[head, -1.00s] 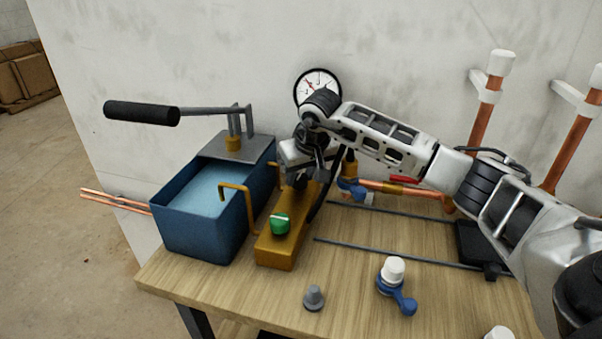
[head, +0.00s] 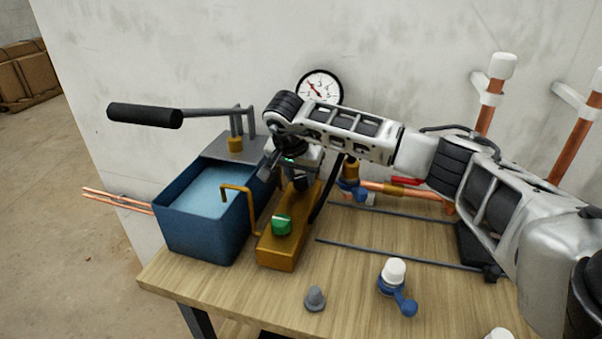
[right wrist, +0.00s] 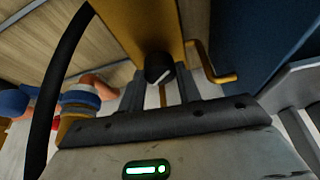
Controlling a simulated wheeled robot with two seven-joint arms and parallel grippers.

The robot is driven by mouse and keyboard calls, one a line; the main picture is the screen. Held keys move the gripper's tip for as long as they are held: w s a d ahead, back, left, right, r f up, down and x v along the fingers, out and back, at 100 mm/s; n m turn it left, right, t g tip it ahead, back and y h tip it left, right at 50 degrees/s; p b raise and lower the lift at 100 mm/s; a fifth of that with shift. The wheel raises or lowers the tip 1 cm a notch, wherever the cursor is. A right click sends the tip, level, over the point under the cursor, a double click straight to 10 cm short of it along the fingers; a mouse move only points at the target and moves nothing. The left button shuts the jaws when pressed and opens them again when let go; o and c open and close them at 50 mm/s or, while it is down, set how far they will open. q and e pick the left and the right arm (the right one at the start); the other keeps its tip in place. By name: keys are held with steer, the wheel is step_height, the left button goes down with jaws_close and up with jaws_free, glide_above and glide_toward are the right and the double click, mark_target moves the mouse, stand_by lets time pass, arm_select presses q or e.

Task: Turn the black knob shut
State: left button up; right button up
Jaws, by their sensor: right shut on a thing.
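The black knob (right wrist: 157,66) with a pale pointer line sits on the brass-coloured block (head: 277,254), between the fingers of my right gripper (right wrist: 160,90) in the right wrist view. My right gripper (head: 299,182) is shut on it from above; in the head view the gripper hides the knob. A green knob (head: 282,225) with a pale line sits on the same block, nearer the front. My left gripper is not in view.
A blue water tank (head: 206,235) with a black-handled pump lever (head: 145,115) stands left of the block. A gauge (head: 320,88) is behind my arm. A grey plug (head: 315,298) and a blue valve with white cap (head: 394,272) are at the front. A black hose (right wrist: 52,80) passes close by.

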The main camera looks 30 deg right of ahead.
steer(key=m, duration=0.2)
steer(key=m+g, duration=0.1)
steer(key=shift+w+r+m+h, duration=0.2)
steer(key=shift+m+h, duration=0.1)
steer(key=shift+m, duration=0.1)
steer(key=shift+f+m+g+p, duration=0.15)
steer(key=shift+m+g, duration=0.3)
steer(key=shift+m, duration=0.55)
steer(key=shift+r+m+g+p, duration=0.15)
steer(key=shift+m+g, duration=0.3)
steer(key=shift+m, duration=0.55)
steer(key=shift+f+m, duration=0.1)
steer(key=shift+m, duration=0.2)
steer(key=o, duration=1)
steer(key=shift+c, duration=0.2)
steer(key=shift+a, duration=0.1)
steer(key=v, duration=0.7)
steer(key=shift+r+b, duration=0.2)
steer(key=shift+b, duration=0.15)
steer(key=shift+w+a, duration=0.1)
